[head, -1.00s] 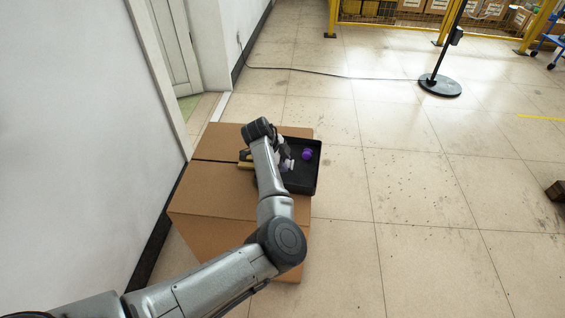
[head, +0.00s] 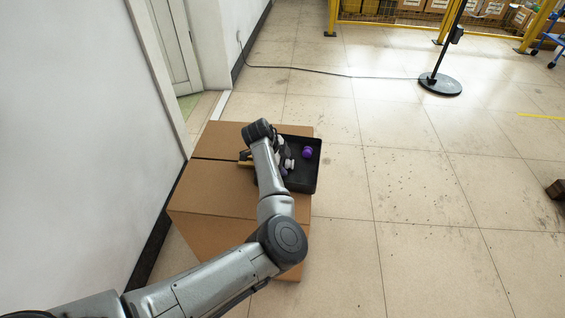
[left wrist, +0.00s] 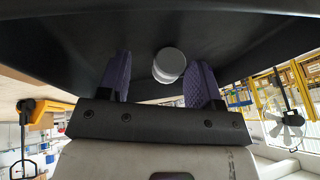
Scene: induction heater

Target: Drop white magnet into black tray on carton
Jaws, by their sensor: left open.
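The black tray (head: 305,182) sits on the carton (head: 215,188), at its right side. The white magnet (head: 289,164) shows in the tray area beside my left gripper (head: 285,163). In the left wrist view the magnet (left wrist: 169,64) is a white round piece beyond the fingertips, against the dark tray (left wrist: 60,45). My left gripper, with its purple finger pads (left wrist: 160,82), is open, with a wide gap between the pads. Whether the magnet rests on the tray floor is hard to tell. My left arm hides part of the tray. My right gripper is out of view.
A purple rounded item (head: 307,152) is in the tray's far part. A white wall (head: 85,130) stands close on the left. A black stand base (head: 440,85) with a cable is farther back. The tiled floor to the right is mostly clear.

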